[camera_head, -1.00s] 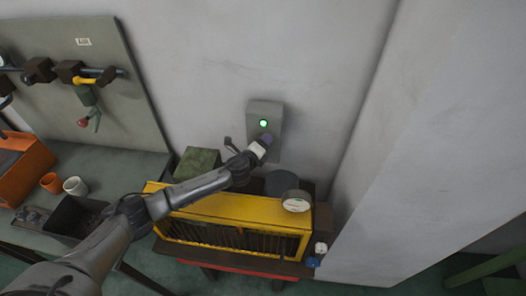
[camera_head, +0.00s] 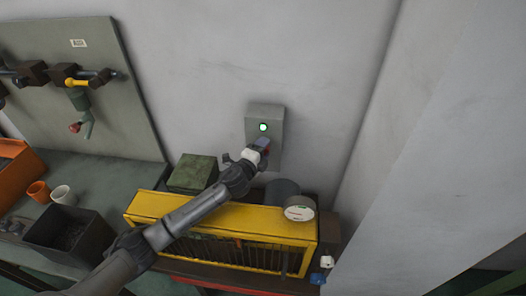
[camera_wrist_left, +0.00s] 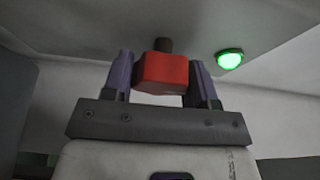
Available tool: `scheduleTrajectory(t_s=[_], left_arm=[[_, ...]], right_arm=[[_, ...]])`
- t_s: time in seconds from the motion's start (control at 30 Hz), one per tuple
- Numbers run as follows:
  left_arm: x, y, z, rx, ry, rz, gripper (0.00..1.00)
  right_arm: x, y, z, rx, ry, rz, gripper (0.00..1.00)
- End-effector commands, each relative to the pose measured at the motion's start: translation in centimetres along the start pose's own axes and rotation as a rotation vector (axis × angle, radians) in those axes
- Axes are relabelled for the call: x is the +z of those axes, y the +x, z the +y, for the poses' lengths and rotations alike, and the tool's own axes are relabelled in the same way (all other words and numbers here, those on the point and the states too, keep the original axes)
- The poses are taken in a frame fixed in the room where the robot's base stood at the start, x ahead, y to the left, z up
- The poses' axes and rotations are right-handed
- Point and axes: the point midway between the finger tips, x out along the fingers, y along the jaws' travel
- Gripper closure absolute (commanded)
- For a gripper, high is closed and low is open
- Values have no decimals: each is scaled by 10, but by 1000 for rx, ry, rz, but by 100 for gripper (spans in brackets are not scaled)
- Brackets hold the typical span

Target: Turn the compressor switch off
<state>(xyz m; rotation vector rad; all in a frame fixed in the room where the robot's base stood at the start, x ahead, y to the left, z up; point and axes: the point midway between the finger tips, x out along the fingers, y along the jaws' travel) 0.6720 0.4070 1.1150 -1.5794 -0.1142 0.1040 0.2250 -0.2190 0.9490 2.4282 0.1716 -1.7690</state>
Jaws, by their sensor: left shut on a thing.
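The grey switch box (camera_head: 265,114) is fixed to the wall, with a lit green lamp (camera_head: 263,127) on its face. The lamp also shows in the left wrist view (camera_wrist_left: 230,59). My left gripper (camera_head: 263,146) is at the lower part of the box, below the lamp. In the left wrist view its two purple fingers (camera_wrist_left: 163,76) are on either side of a red switch knob (camera_wrist_left: 164,71) on a short dark stem, and shut on it. In the head view the gripper mostly hides the knob. My right gripper is not in view.
A yellow slatted housing (camera_head: 225,222) stands below the box, with a round white gauge (camera_head: 299,213) at its right. A green box (camera_head: 193,173) is behind it. A dark bin (camera_head: 70,234) and cups are at the left. A wall projects at right.

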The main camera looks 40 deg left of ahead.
Motion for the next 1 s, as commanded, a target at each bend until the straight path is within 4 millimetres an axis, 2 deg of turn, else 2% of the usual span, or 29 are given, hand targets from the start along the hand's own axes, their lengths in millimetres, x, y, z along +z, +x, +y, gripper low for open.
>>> scheduleTrajectory(t_s=[0.33, 0.37, 0.6, 0.87, 1.0], left_arm=[[0, 0, 1, 1, -4, -1, 71], [0, 0, 1, 1, -4, -1, 45], [0, 0, 0, 1, -3, 0, 22], [0, -1, 0, 0, -2, 0, 22], [0, -10, 1, 1, -2, 1, 22]], right_arm=[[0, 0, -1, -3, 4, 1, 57], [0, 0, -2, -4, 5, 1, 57], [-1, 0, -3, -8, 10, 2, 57], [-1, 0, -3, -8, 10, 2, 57], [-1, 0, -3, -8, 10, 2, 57]])
